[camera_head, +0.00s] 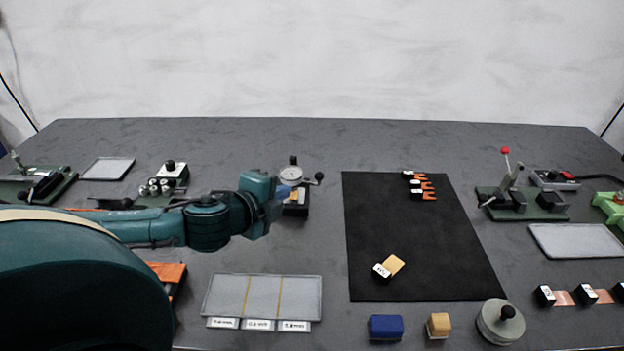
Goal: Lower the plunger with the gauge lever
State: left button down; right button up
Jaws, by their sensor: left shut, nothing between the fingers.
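The gauge (291,175) stands left of the middle of the table, with a round pale dial on a dark stand. Its lever (319,177) sticks out to the right and ends in a black knob. A black knob also tops the gauge. My left arm reaches in from the left. My left gripper (284,197) is shut and empty, close in front of the gauge's left side. I cannot tell whether it touches the gauge. The plunger is too small or hidden to make out. My right gripper is not in view.
A black mat (420,235) lies right of the gauge, with small black-ended pieces on it. A grey divided tray (262,297) is at the front. A lever device with a red knob (505,151) stands at right. The table between gauge and mat is narrow but clear.

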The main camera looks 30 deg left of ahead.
aim_at(321, 177)
pick_arm(q)
jog(key=x, duration=1.4)
jog(key=shift+d+r, duration=0.1)
jog(key=shift+w+d+n+y+p, duration=0.1)
jog(key=shift+w+n+y+p, duration=0.1)
jog(key=shift+n+y+p, duration=0.2)
jog(key=shift+w+d+n+g+y+p, duration=0.15)
jog(key=shift+w+n+g+y+p, duration=0.35)
jog(key=shift+n+y, duration=0.55)
jog(key=w+n+y, duration=0.1)
jog(key=n+g+y, duration=0.1)
jog(key=y, duration=0.1)
jog(key=shift+w+n, duration=0.25)
jog(key=shift+w, duration=0.15)
jog(key=n+g+y, duration=0.1)
jog(key=w+n+g+y, duration=0.1)
jog(key=shift+w+a+n+b, duration=0.25)
jog(key=shift+n+b, duration=0.05)
jog(key=shift+b, duration=0.1)
jog(key=shift+w+a+n+g+y, duration=0.35)
jog(key=shift+w+n+g+y, duration=0.2)
jog(key=shift+n+g+y, duration=0.4)
jog(key=shift+w+a+b, duration=0.25)
jog(key=shift+b, duration=0.05)
jog(key=shift+a+r, duration=0.1)
